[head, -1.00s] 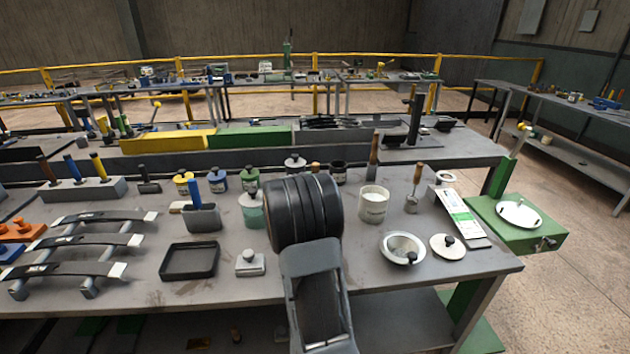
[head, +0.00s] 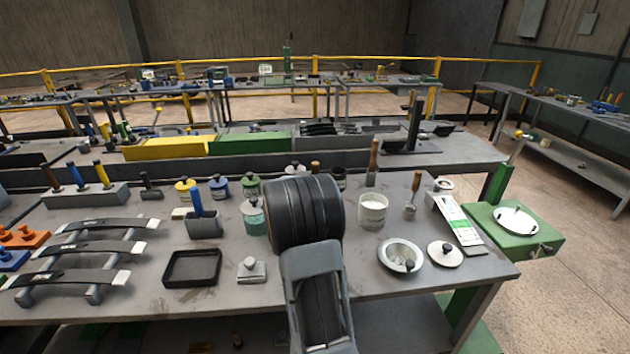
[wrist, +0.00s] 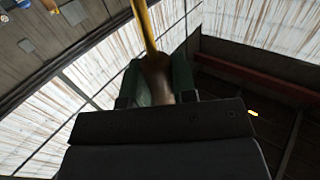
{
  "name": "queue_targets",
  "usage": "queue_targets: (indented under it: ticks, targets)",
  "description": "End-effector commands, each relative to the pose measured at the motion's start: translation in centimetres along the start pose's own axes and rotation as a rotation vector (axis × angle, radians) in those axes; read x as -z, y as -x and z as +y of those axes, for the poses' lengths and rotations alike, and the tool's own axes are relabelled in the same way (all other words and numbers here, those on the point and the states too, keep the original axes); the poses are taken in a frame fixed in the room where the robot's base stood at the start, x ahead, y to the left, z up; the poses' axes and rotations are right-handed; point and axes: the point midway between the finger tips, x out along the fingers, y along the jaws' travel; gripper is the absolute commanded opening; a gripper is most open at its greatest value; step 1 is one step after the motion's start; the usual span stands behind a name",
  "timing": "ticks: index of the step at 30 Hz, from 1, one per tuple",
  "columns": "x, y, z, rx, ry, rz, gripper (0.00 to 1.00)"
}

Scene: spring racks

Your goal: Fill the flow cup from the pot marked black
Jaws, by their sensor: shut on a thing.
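In the wrist view my gripper (wrist: 157,85) is shut on a brown handle (wrist: 157,72), with a thin yellow-orange bar running up beyond it. What the handle belongs to is out of sight. In the head view my dark arm hides the gripper. A small dark pot (head: 339,180), perhaps the one marked black, stands partly behind my arm; its label is not readable. A pale dish or cup with a wide rim (head: 400,256) sits at the bench's right front, perhaps the flow cup.
Yellow (head: 186,190), blue (head: 219,187) and green (head: 250,186) pots stand left of my arm.

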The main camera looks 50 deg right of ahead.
Motion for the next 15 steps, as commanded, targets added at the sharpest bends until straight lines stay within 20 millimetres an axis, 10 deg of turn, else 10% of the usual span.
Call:
queue_targets:
  ticks: [15]
  targets:
    - [3.6,0.0,0.0,0.0,-0.001,0.001,0.05]
